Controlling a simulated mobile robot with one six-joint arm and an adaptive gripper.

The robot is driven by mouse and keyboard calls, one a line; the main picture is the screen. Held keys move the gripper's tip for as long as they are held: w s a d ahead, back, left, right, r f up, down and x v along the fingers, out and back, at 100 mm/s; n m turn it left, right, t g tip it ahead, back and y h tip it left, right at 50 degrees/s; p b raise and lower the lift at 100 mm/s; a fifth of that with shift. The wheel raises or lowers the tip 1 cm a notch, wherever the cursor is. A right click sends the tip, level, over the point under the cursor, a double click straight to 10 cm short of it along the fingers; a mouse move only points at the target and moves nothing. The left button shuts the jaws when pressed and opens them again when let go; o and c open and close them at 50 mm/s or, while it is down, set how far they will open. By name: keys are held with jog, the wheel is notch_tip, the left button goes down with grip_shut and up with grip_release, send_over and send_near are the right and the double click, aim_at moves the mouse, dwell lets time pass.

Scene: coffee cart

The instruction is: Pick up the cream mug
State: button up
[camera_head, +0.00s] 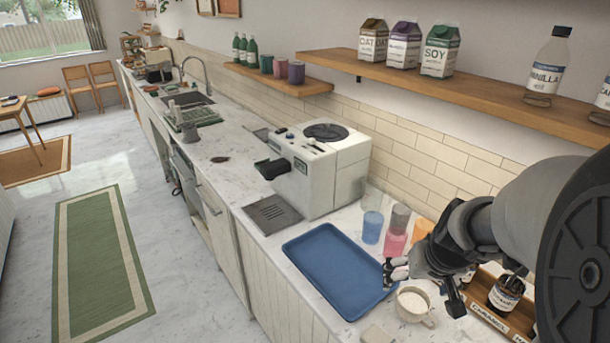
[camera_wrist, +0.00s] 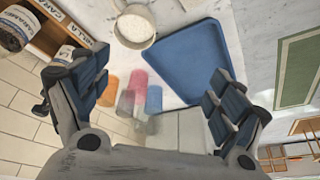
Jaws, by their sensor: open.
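The cream mug (camera_head: 412,304) stands on the counter just right of the blue tray's near right corner, with its handle toward the right. It looks filled with something pale. In the wrist view the mug (camera_wrist: 135,43) is at the top, left of the tray and beyond the fingertips. My gripper (camera_head: 423,285) is open and empty, above and just behind the mug in the head view. In the wrist view its two fingers (camera_wrist: 153,90) are spread wide, with nothing between them but counter and cups farther below.
A blue tray (camera_head: 335,268) lies beside the mug. Blue, pink, grey and orange cups (camera_head: 395,243) stand behind it near the wall. A wooden rack (camera_head: 488,317) with labelled bottles is on the right. A white coffee machine (camera_head: 320,170) stands farther back.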

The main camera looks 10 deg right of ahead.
jog(key=shift+o, duration=0.2)
jog(key=s+d+f+b, duration=0.1)
jog(key=d+f, duration=0.3)
jog(key=shift+d+m+h, duration=0.3)
jog(key=shift+d, duration=0.05)
jog(key=b, duration=0.4)
send_near(408, 309)
jog(key=shift+b+x, duration=0.95)
jog(key=shift+x, duration=1.4)
jog(key=shift+r, duration=0.1)
jog(key=shift+c, duration=0.5)
jog(key=c, duration=1.2)
jog(key=shift+c, duration=0.6)
jog(key=shift+r, duration=0.1)
